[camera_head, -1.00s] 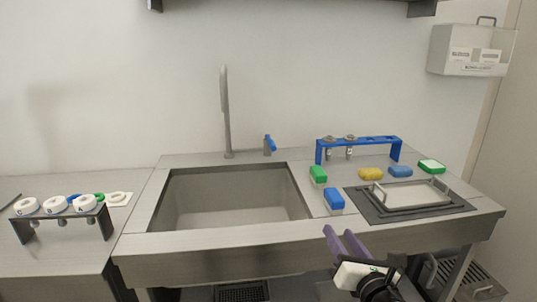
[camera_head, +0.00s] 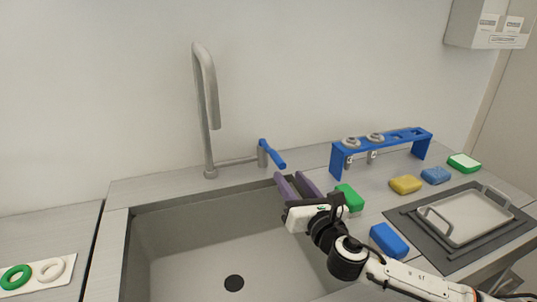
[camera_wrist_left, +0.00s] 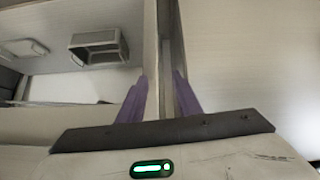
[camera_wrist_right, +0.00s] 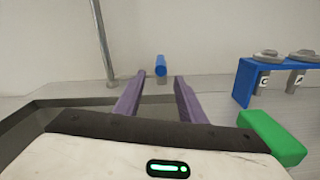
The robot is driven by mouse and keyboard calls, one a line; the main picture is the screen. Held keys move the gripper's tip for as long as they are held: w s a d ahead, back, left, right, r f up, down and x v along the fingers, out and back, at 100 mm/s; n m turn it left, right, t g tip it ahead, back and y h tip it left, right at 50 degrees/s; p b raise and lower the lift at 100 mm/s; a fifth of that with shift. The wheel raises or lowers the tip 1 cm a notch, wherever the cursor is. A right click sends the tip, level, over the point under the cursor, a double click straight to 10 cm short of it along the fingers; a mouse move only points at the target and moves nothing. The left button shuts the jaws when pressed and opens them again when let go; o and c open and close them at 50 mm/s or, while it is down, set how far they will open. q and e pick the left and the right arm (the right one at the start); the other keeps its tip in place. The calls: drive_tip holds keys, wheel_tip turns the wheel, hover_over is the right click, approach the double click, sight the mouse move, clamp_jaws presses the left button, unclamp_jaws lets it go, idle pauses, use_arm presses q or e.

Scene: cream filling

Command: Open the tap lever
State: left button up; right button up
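The tap has a tall grey spout (camera_head: 206,110) behind the sink and a blue lever (camera_head: 271,154) on a short post to its right. My right gripper (camera_head: 293,180) is open and empty, its purple fingers just in front of and below the lever. In the right wrist view the lever (camera_wrist_right: 161,66) shows end-on, beyond and between the open fingertips (camera_wrist_right: 158,80), apart from them. My left gripper (camera_wrist_left: 161,78) shows only in its own wrist view, with its purple fingers apart and nothing between them.
The sink basin (camera_head: 215,240) lies below my right arm. To the right are a green block (camera_head: 349,197), a blue block (camera_head: 388,241), a blue rack (camera_head: 382,146), yellow (camera_head: 405,184) and blue (camera_head: 435,175) sponges, and a metal tray (camera_head: 468,217).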

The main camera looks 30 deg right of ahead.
sight(279, 162)
drive_tip(key=x, duration=0.9)
clamp_jaws()
